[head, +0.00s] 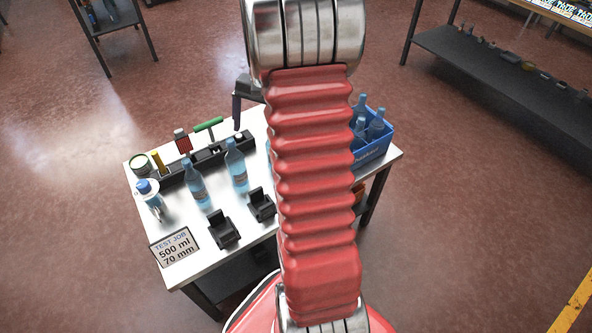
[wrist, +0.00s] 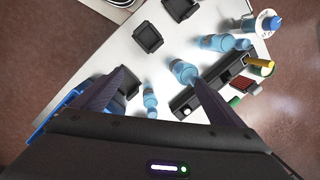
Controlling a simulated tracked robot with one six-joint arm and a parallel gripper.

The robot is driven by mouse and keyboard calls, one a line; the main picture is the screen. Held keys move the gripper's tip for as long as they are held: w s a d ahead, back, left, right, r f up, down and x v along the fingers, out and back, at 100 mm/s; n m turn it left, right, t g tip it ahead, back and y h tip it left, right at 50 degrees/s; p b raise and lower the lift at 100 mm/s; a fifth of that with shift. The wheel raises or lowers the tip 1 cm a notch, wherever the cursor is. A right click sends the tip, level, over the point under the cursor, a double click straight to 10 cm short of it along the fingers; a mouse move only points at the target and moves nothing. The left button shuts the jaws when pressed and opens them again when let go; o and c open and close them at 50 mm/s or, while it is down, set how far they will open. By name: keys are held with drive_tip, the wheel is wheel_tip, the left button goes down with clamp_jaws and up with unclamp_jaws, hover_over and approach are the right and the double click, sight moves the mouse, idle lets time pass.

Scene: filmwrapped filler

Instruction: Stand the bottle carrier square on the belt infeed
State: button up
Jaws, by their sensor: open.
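The blue bottle carrier (head: 374,152) stands at the right end of the table with several clear blue bottles in it. My red arm hides its left side. A strip of it shows at the left edge of the wrist view (wrist: 58,108), partly behind my finger. My gripper (wrist: 161,76) is open above the table, and no object is held between the jaws. One dark finger shows left of the arm in the head view (head: 237,110); the rest is hidden. I cannot pick out the belt infeed in either view.
Loose bottles (head: 195,186) stand on the white table (head: 150,215), near black blocks (head: 222,232) and a black tool rack (head: 205,163). A TEST JOB sign (head: 174,246) lies at the front left corner. A dark shelf (head: 490,70) stands far right. The red floor between is clear.

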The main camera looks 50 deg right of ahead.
drive_tip(key=s+a+r+n+t+h, duration=0.1)
drive_tip(key=a+r+n, duration=0.2)
drive_tip(key=a+r, duration=0.4)
drive_tip(key=s+a+r+n+t+h, duration=0.1)
drive_tip(key=s+a+r+n, duration=0.2)
drive_tip(key=a, duration=0.7)
drive_tip(key=s+a+r+n+t, duration=0.1)
drive_tip(key=s+a+r+n, duration=0.1)
drive_tip(key=s+a, duration=0.3)
drive_tip(key=s+a+r+n+t, duration=0.1)
drive_tip(key=s+a+r+n, duration=0.1)
drive_tip(key=s+a+n, duration=0.3)
drive_tip(key=shift+s+a+r+t, duration=0.4)
drive_tip(key=shift+s+a, duration=0.1)
drive_tip(key=shift+a, duration=1.4)
drive_tip(key=shift+c, duration=0.4)
